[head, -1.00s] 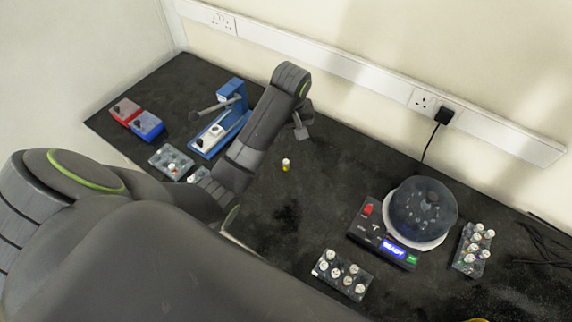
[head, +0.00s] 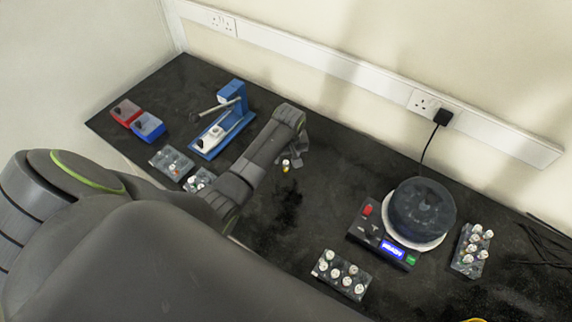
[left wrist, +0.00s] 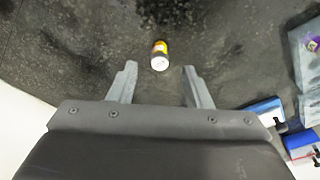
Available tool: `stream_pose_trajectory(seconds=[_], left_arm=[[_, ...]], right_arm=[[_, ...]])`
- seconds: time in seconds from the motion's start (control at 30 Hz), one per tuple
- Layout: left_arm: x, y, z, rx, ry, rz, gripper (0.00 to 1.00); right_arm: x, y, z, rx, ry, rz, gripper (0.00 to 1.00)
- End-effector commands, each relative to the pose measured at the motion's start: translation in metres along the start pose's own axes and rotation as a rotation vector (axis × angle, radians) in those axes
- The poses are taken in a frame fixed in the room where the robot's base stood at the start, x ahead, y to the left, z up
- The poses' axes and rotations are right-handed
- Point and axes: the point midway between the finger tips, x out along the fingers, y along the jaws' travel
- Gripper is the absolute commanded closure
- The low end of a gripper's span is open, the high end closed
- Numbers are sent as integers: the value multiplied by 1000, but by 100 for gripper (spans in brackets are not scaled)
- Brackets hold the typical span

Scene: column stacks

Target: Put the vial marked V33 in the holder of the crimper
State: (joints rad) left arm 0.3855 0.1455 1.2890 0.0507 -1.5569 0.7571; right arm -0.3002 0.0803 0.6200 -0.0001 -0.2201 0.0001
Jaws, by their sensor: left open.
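A small vial with a white cap and a yellow band (head: 286,166) stands alone on the dark bench in the head view. It also shows in the left wrist view (left wrist: 160,56), just beyond the fingertips; its mark cannot be read. My left gripper (left wrist: 158,70) is open and empty, its two fingers on either side of the line to the vial. In the head view the left gripper (head: 297,160) is beside the vial, partly hidden by its own arm. The blue crimper (head: 235,112) stands at the back left, with a white holder part (head: 213,136) on its base. My right gripper is not in view.
Grey vial racks stand left of the arm (head: 171,162) and at the front (head: 341,276). A centrifuge (head: 421,212) and another rack (head: 472,250) are at the right. Red (head: 125,112) and blue (head: 148,127) bins sit at the far left. The bench around the vial is clear.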

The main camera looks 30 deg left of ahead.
Motion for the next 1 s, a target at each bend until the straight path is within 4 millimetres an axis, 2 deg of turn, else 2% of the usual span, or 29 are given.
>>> stream_pose_trajectory(seconds=[0.1,0.3,0.63,0.9,0.97,1.0], left_arm=[[12,0,0,0,-3,-3,55],[31,0,0,1,-1,-1,55],[34,0,0,0,1,0,57],[34,0,0,0,1,0,92],[34,0,0,0,1,0,100],[34,0,0,0,1,0,100]], right_arm=[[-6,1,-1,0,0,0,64],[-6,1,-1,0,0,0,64],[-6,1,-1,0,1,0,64],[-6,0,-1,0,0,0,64],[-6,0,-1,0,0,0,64],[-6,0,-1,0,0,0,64]])
